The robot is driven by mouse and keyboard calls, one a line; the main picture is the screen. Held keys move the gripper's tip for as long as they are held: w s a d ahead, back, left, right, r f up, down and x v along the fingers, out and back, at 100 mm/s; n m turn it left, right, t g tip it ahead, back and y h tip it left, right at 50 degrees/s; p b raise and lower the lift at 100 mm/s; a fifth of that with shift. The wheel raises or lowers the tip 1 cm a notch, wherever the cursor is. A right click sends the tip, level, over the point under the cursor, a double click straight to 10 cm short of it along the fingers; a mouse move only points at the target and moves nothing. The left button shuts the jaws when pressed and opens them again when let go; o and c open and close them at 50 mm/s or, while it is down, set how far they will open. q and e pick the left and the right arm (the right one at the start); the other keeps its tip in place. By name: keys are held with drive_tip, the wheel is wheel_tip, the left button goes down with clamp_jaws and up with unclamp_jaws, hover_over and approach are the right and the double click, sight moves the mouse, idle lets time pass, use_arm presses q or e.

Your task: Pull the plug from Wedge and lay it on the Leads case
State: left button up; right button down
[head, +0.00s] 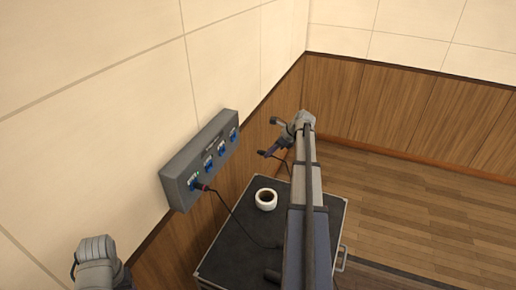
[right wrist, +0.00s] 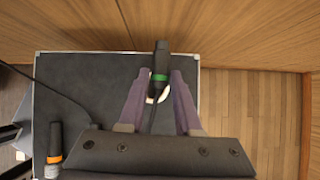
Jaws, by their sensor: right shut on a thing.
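My right gripper (head: 266,153) is shut on a dark plug with a green band (right wrist: 161,60), held above the black case (head: 232,240) and clear of the socket panel (head: 199,160). In the right wrist view my right gripper (right wrist: 159,82) has one finger on each side of the plug, and its dark lead runs back between them. The panel on the wall has a row of blue sockets; their labels are too small to read. A red-banded plug (head: 201,186) sits in the nearest socket. My left arm shows at the lower left, but its gripper is out of frame.
A white mug with dark liquid (head: 266,199) stands on the case, partly behind the held plug in the wrist view. An orange-banded plug (right wrist: 54,142) lies near the case's edge. The red-banded plug's lead crosses the case top. Bare case top lies left of the mug.

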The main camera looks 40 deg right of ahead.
drive_tip(key=s+d+f+m+b, duration=0.1)
drive_tip(key=s+d+f+b, duration=0.1)
drive_tip(key=s+f+b, duration=0.7)
drive_tip(key=s+d+f+m+h+b, duration=0.1)
drive_tip(key=s+d+f+b, duration=0.1)
drive_tip(key=s+f+b, duration=0.8)
drive_tip(key=s+f, duration=0.2)
drive_tip(key=s, duration=0.4)
drive_tip(key=shift+s+d+m+h, duration=0.15)
drive_tip(key=shift+s+m+h, duration=0.15)
drive_tip(key=shift+s+m, duration=0.1)
drive_tip(key=shift+f, duration=0.25)
wheel_tip(320, 180, down, 7)
drive_tip(key=b, duration=0.7)
drive_tip(key=shift+r, duration=0.2)
drive_tip(key=c, duration=0.5)
unclamp_jaws()
drive_tip(key=shift+r, duration=0.1)
